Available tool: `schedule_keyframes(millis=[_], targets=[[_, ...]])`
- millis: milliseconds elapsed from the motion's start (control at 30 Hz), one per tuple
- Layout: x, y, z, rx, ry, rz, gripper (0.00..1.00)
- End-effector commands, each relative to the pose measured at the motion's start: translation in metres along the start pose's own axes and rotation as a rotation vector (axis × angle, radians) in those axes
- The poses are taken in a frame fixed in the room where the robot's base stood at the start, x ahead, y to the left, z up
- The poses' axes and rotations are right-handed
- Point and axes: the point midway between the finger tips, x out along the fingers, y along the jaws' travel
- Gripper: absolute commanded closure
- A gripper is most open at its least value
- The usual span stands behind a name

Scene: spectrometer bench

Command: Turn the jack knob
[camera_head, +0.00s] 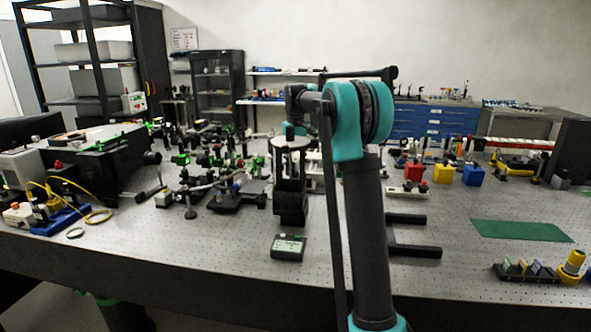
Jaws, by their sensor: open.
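My arm rises in the foreground to a teal elbow. Left of the elbow its dark wrist hangs down, and what looks like my gripper (291,212) points down over the middle of the bench. Its jaws are open, though the fingers are small and dark against the bench. I see nothing held in it. I cannot make out the jack or its knob for certain; they may be hidden behind my gripper or arm, or be among the dark parts at mid-bench.
A small dark box (288,247) lies on the perforated bench (190,245) near its front edge. Crowded optics stand to the left. Red (414,172), yellow (444,175) and blue (472,176) blocks stand at the right, beyond a green mat (520,231). Clear bench lies front left.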

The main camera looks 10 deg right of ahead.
Motion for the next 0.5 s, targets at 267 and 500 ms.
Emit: schedule_keyframes(millis=[267, 500], targets=[[-0.058, 0.000, 0.000, 0.000, 0.000, 0.000, 0.57], [-0.086, 0.000, 0.000, 0.000, 0.000, 0.000, 0.57]])
